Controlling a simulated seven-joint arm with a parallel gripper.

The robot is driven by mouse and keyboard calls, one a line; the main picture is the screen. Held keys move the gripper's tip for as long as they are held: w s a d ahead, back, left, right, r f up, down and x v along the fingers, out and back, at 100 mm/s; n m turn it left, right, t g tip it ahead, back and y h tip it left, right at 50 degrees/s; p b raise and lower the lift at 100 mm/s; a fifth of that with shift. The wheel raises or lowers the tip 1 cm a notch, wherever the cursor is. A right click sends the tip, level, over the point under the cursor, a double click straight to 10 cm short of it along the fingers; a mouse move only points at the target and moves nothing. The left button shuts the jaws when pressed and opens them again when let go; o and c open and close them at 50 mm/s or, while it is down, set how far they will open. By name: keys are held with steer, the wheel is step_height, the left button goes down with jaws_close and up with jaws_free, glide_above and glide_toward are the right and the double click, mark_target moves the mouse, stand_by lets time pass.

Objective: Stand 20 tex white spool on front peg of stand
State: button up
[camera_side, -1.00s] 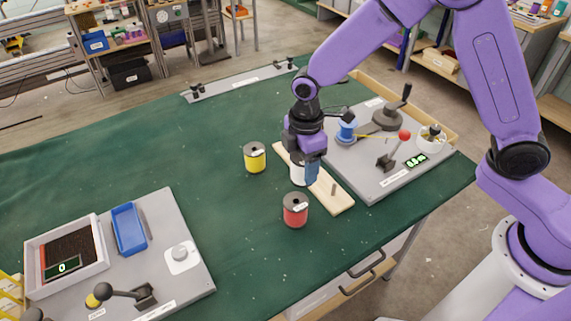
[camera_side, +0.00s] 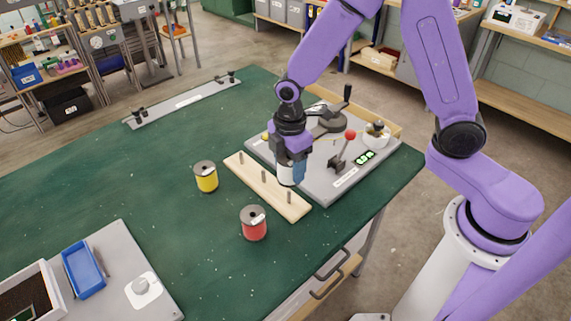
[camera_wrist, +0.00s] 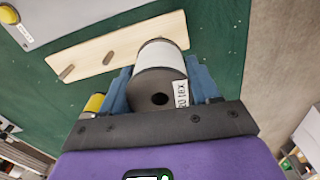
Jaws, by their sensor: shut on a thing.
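The white spool (camera_side: 289,173) is held upright between the fingers of my gripper (camera_side: 291,165). In the wrist view the spool (camera_wrist: 160,55) shows a dark flange with a hole and a "20 tex" label. The wooden stand (camera_side: 274,190) lies on the green table below, with three upright pegs showing in the side view. The front peg (camera_side: 289,197) is bare. The spool overlaps the stand's right edge in the picture, between the middle and front pegs; its exact height is hard to tell. In the wrist view it hides one end of the stand (camera_wrist: 120,45).
A yellow spool (camera_side: 206,178) stands left of the stand and a red spool (camera_side: 254,224) stands in front of it. A grey plate (camera_side: 325,188) with a red-knobbed lever and a crank lies close on the right. The table left of the yellow spool is clear.

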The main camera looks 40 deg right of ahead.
steer(key=shift+f, duration=3.65)
steer(key=shift+f, duration=0.75)
steer(key=o, duration=1.2)
steer(key=shift+c, duration=0.2)
steer(key=shift+r, duration=0.15)
step_height(320, 180, up, 16)
steer(key=s+d+r+m, duration=0.2)
steer(key=s+d, duration=0.2)
steer(key=s, duration=0.8)
steer(key=s+d+r+m, duration=0.2)
steer(key=s+d, duration=0.2)
steer(key=s, duration=0.7)
steer(key=shift+s+r, duration=0.3)
steer(key=shift+s, duration=0.05)
